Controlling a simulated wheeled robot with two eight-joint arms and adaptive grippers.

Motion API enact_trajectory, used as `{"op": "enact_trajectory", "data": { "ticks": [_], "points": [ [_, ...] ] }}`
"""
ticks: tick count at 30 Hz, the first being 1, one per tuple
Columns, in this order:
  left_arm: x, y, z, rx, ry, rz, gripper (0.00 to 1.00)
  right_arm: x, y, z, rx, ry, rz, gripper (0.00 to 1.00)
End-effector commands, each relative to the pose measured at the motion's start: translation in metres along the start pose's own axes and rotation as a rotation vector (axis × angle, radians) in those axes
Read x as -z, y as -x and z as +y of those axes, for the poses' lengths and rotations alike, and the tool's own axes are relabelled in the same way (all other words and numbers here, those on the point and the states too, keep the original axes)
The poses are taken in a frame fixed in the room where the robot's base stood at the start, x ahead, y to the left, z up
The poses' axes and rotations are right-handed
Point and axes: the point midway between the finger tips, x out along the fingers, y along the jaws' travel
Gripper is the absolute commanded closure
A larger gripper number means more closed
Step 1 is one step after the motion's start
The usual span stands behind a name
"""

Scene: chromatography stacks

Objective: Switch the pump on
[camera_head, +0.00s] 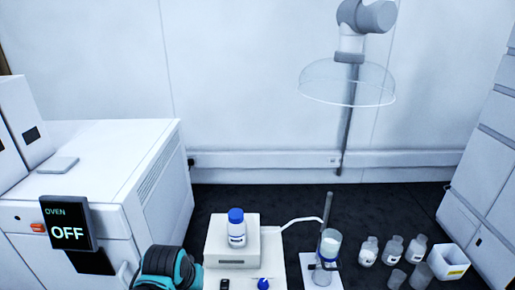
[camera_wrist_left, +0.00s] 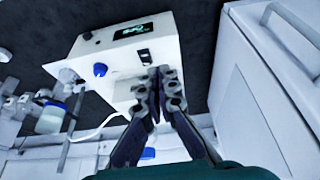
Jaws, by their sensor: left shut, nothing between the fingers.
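The pump (camera_head: 216,247) is a white box with a blue-capped bottle (camera_head: 237,230) on top. In the left wrist view the pump (camera_wrist_left: 165,40) shows tilted, with a dark display (camera_wrist_left: 130,30), a blue knob (camera_wrist_left: 100,69) and a small black switch (camera_wrist_left: 144,55). The display's lit text is too small to read surely, and I cannot tell the switch's position. My left gripper (camera_wrist_left: 165,72) is shut and empty, its fingertips in front of the pump's face just beside the switch. I cannot tell whether they touch. In the head view my left arm (camera_head: 170,268) is left of the pump. My right gripper is not in view.
A white oven (camera_head: 150,160) with an "OFF" display (camera_head: 68,232) stands at the left. Right of the pump are a clamped glass column (camera_head: 329,245), several small bottles (camera_head: 391,250) and a white bin (camera_head: 449,262). A clear extraction hood (camera_head: 347,82) hangs above.

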Motion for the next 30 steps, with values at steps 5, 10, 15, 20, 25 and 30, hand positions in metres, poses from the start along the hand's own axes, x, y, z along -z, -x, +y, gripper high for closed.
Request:
{"op": "enact_trajectory", "data": {
  "ticks": [5,10,15,20,25,30],
  "points": [
    [-0.045,0.004,-0.011,0.008,-0.002,0.12,1.0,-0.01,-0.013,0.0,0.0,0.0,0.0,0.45],
    [-0.069,0.003,-0.017,0.014,-0.005,0.194,1.0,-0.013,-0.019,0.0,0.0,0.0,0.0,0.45],
    [-0.075,0.002,-0.018,0.017,-0.007,0.221,1.0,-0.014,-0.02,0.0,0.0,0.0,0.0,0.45],
    [-0.075,0.003,-0.018,0.017,-0.007,0.222,1.0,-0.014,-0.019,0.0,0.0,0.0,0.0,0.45],
    [-0.075,0.003,-0.018,0.017,-0.007,0.221,1.0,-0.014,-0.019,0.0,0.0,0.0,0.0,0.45],
    [-0.074,0.003,-0.018,0.017,-0.007,0.219,1.0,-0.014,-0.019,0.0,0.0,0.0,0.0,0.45]
  ]
}}
